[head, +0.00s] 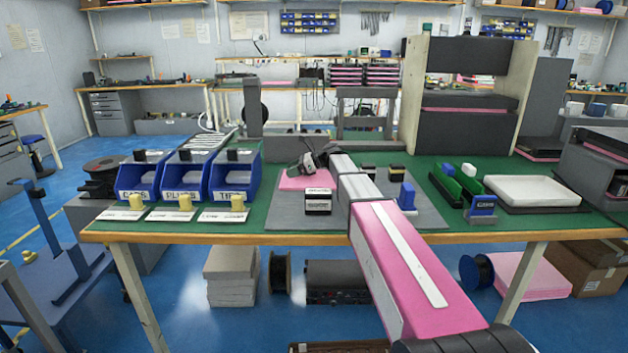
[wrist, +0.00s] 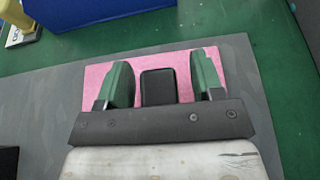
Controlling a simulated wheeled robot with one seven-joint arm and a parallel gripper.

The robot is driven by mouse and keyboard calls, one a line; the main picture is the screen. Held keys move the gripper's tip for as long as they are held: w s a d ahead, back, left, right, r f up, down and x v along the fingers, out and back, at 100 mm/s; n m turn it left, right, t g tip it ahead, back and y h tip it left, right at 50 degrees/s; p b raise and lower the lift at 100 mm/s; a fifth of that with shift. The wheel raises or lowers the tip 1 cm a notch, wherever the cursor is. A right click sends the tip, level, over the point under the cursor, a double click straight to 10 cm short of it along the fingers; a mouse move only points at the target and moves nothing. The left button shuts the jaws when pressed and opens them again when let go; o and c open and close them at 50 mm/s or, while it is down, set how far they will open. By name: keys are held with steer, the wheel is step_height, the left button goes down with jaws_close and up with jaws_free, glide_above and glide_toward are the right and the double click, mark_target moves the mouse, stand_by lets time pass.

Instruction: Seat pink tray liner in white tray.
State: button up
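The pink tray liner (head: 292,183) lies flat on the grey mat, left of the table's middle. In the wrist view the liner (wrist: 180,62) is under and around my fingers, and parts of it are hidden by them. My gripper (head: 307,164) is over the liner; in the wrist view its two green-padded fingers (wrist: 164,72) are spread apart. A dark block shows between them; I cannot tell whether it is part of the gripper. The gap to the liner is hard to judge. The white tray (head: 536,190) stands at the right of the table and looks empty.
Blue bins (head: 233,178) stand left of the mat. A small black-and-white block (head: 318,201) stands just in front of the liner. A tall rack stands behind.

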steer(key=c, duration=0.9)
steer(key=shift+c, duration=0.2)
steer(key=shift+r, duration=0.2)
steer(key=shift+r, duration=2.3)
